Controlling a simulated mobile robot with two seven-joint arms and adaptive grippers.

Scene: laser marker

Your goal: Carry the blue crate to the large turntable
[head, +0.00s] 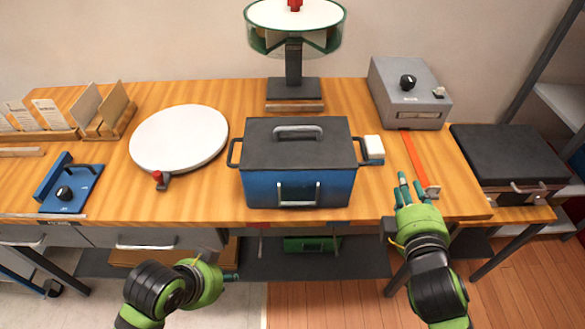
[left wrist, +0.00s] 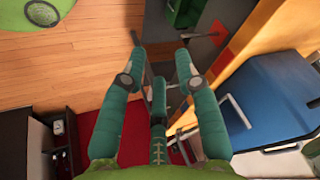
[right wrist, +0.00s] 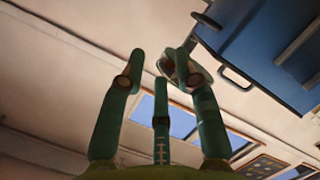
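The blue crate (head: 262,192), with a dark lid (head: 270,152), a handle on top and another on its front, stands on the wooden table. A loop handle shows on each side. The large white turntable (head: 180,138) lies flat to its left, with a red-tipped knob at its front edge. My right gripper (head: 407,190) is open and empty, right of the crate. My left gripper (head: 232,277) is open and empty, below and in front of the table edge. The crate shows at the right of the left wrist view (left wrist: 280,95) and top right of the right wrist view (right wrist: 262,45).
A white block (head: 374,146) sits at the crate's right handle. A pedestal (head: 294,65) with a round top stands behind the crate. A grey box (head: 410,95) and a red strip (head: 413,155) lie right. A blue device (head: 72,190) and card holders (head: 100,118) are left.

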